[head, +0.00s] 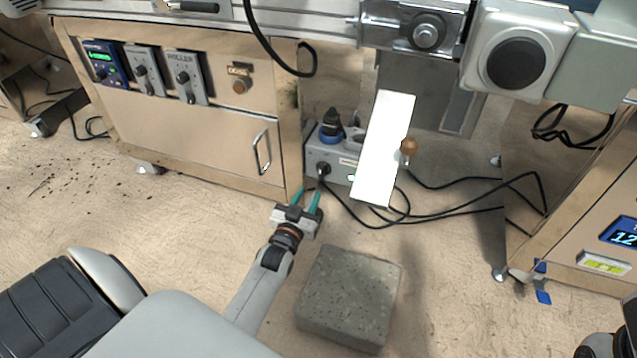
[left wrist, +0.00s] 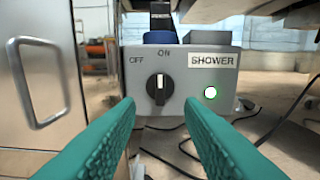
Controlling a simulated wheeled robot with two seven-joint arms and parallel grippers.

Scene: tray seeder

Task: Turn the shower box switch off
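The grey shower box (head: 345,172) stands on the floor beside the wooden cabinet in the head view, partly hidden by a white panel. In the left wrist view the box (left wrist: 190,130) faces me, with a SHOWER label (left wrist: 213,61). Its black rotary switch (left wrist: 158,88) has a white mark pointing about straight up, toward ON. A white light with a green ring (left wrist: 210,92) is right of the switch. My left gripper (head: 308,193) is open and empty in front of the box. Its teal fingers (left wrist: 160,110) lie either side of the switch, apart from it.
A white panel (head: 385,150) and a brown knob (head: 408,146) hang over the box. Black cables (head: 440,212) lie on the floor to its right. A cabinet handle (head: 262,152) is to the left. A grey stone block (head: 348,300) is near my left forearm.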

